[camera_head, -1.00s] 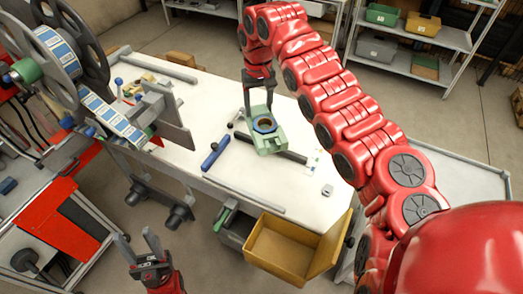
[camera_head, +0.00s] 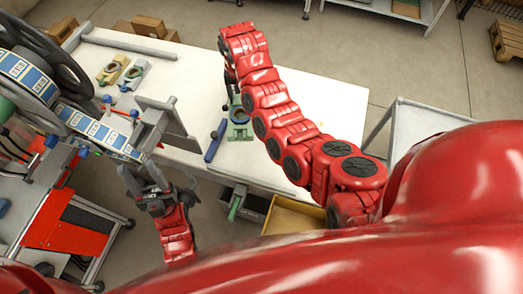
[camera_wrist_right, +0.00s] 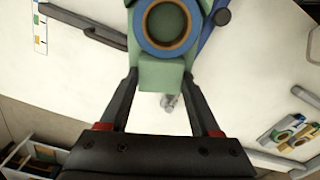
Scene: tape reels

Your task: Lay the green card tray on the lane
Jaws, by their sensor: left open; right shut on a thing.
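The green card tray (camera_wrist_right: 160,73) carries a blue ring with a brown round opening. My right gripper (camera_wrist_right: 160,85) is shut on its near end, one finger on each side. The tray also shows in the head view (camera_head: 238,131), over the white table below my right arm, which partly hides it. I cannot tell whether it touches the table. A dark bar (camera_wrist_right: 75,20) runs beside and behind the tray in the wrist view; I cannot tell whether this is the lane. My left gripper (camera_head: 143,180) is open and empty, off the table's front edge.
A blue bar (camera_head: 215,141) lies left of the tray. Other green and yellow pieces (camera_head: 130,73) lie at the table's back left. A reel machine with a printed tape (camera_head: 90,124) stands at left. A yellow bin (camera_head: 290,217) sits at the table's front.

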